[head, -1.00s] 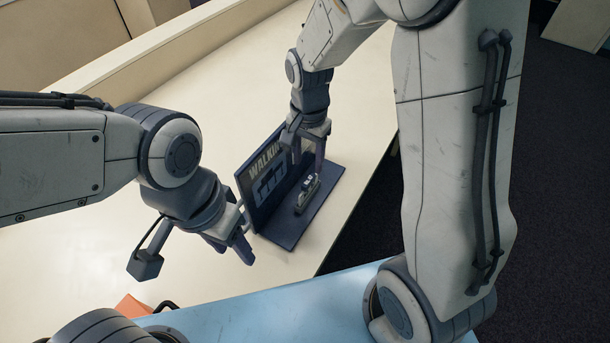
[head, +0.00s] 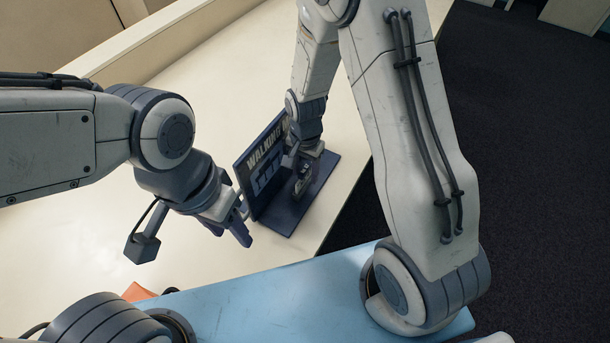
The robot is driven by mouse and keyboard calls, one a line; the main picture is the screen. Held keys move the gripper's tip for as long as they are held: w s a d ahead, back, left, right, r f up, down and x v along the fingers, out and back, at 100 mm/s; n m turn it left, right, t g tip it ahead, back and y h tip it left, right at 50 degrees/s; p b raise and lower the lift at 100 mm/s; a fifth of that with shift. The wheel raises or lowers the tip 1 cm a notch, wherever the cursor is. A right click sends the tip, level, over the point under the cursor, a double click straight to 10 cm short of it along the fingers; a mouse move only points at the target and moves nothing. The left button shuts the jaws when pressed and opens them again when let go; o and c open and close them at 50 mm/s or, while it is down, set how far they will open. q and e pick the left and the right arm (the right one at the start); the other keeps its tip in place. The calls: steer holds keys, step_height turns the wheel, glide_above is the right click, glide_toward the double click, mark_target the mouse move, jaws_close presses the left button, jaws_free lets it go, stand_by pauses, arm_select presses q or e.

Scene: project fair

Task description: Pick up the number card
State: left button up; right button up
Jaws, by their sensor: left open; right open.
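No card with a readable number shows. A small orange piece (head: 140,292), mostly hidden behind my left arm and the blue surface's edge, lies at the bottom left; I cannot tell if it is the number card. My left gripper (head: 229,229) is open and empty, just left of a dark display stand (head: 290,215). My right gripper (head: 305,172) is over the stand's base, beside its upright panel. Its fingers are down around or beside a small grey model (head: 302,188); I cannot tell whether they touch it.
The stand's upright panel (head: 262,170) bears the word "WALKING" and a drawing. The stand is near the right edge of a cream table (head: 130,245). A light-blue surface (head: 270,300) lies in front. The table behind the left gripper is clear. Dark floor (head: 540,160) is at right.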

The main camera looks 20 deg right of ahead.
jaws_close()
